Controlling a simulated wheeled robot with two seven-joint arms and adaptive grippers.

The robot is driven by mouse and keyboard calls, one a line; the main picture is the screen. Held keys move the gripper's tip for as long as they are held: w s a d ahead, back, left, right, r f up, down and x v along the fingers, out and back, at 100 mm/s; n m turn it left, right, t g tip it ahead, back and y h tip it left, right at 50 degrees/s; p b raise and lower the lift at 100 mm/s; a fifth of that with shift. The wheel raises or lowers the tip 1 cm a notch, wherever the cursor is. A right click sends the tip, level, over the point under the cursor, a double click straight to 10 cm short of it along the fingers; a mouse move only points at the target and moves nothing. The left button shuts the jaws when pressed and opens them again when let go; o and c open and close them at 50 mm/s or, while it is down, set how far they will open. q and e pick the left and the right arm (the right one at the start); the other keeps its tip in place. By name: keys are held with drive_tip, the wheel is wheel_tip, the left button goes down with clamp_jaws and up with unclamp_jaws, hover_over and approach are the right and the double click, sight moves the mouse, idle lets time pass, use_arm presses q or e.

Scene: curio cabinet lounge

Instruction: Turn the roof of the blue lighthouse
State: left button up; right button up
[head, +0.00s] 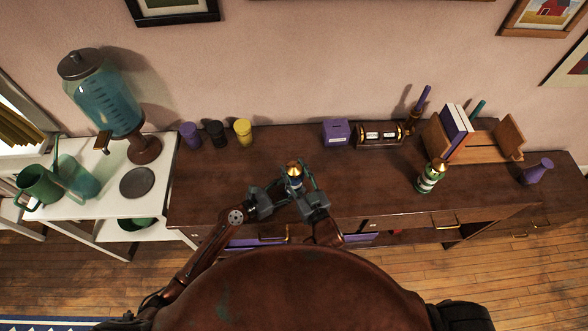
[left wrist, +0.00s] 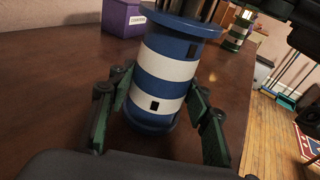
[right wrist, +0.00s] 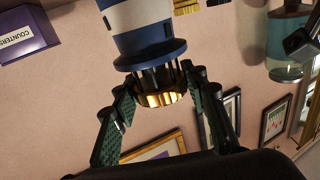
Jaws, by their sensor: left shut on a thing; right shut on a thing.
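The blue lighthouse (head: 294,182) stands upright on the dark wooden cabinet top, with a blue and white striped body and gold roof (head: 293,168). The left wrist view shows its striped body (left wrist: 168,68) between the fingers of my left gripper (left wrist: 158,105), which is shut on it low down. The right wrist view shows the gold roof (right wrist: 162,97) below dark lantern bars, upside down in that picture. My right gripper (right wrist: 160,88) is shut on the roof, one finger on each side. In the head view the fingers partly hide the body.
A green and white lighthouse (head: 430,178) stands to the right. A purple box (head: 336,132), an hourglass-like stand (head: 380,134) and a wooden book holder (head: 480,144) line the back. Purple, black and yellow cups (head: 243,132) stand back left. The cabinet top left of the lighthouse is clear.

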drive_tip(key=shift+r, duration=0.1)
drive_tip(key=o, duration=1.2)
drive_tip(key=shift+s, duration=0.1)
drive_tip(key=v, duration=1.2)
